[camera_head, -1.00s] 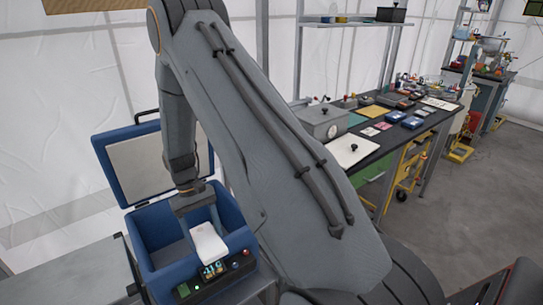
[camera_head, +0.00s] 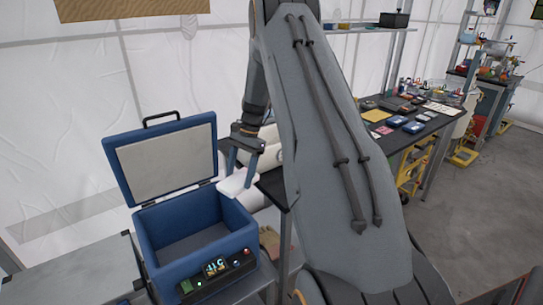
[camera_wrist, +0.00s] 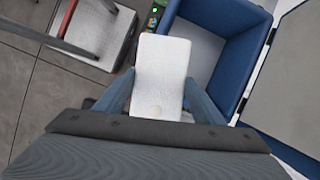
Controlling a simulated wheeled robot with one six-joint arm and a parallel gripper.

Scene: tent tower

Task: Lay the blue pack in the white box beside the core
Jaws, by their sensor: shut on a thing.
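My gripper (camera_head: 240,170) is shut on a flat white pack (camera_head: 236,182). The pack looks white, not blue, and fills the space between the blue fingers in the wrist view (camera_wrist: 162,70). It hangs in the air near the back right rim of a blue box (camera_head: 163,238) with its lid up. In the wrist view the open blue box (camera_wrist: 225,95) lies right of the pack, and its pale floor looks bare. Two small blue packs (camera_head: 396,121) lie on the dark table. I cannot make out a white box or the core; my arm hides part of the table.
The raised lid (camera_head: 165,165) stands behind the blue box. A control panel with lights (camera_head: 214,268) is on its front. A grey bench (camera_head: 70,275) lies to the left. A rounded white object (camera_head: 280,155) shows partly behind my gripper.

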